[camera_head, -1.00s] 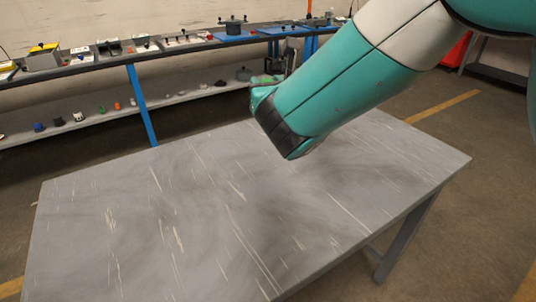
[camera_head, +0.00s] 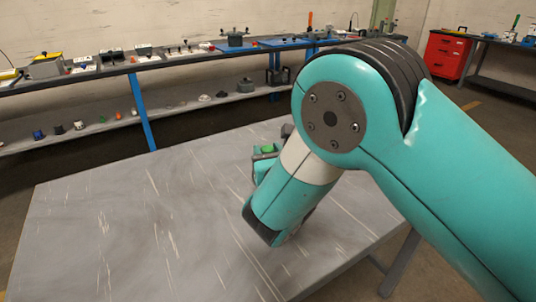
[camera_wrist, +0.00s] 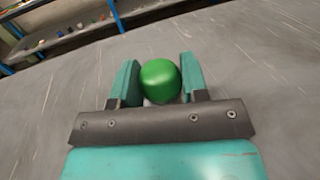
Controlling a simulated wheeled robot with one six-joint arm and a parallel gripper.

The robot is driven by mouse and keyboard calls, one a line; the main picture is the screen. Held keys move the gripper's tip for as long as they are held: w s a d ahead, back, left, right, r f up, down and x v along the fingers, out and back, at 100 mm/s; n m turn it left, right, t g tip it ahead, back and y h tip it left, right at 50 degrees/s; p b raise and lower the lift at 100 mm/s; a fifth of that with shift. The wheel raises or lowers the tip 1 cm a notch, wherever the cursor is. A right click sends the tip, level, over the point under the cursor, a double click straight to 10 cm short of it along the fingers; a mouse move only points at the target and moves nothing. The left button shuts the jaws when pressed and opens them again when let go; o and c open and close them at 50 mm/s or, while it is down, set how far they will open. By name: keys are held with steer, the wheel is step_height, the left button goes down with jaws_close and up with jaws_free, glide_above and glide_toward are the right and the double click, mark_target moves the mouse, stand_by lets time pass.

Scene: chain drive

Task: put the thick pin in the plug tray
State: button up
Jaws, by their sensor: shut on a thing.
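A green piece with a smooth rounded top (camera_wrist: 160,80) sits between the two teal fingers of my gripper (camera_wrist: 160,82) in the wrist view. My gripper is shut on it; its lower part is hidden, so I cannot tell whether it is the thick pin. The head view shows the gripper (camera_head: 266,152) above the grey table, with a bit of the green piece (camera_head: 268,149) visible and my wrist partly covering it. Several shallow trays stand on the back bench, including a pale one (camera_head: 184,51); I cannot tell which is the plug tray.
The grey table (camera_head: 110,220) is bare where visible. Behind it, a long bench (camera_head: 110,67) carries trays, boxes and a dark pot (camera_head: 234,38). Its lower shelf (camera_head: 165,110) holds several small coloured parts. A red cabinet (camera_head: 447,55) stands at the back right.

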steer(key=shift+f, duration=0.1)
steer(key=o, duration=1.1)
steer(key=shift+s, duration=0.15)
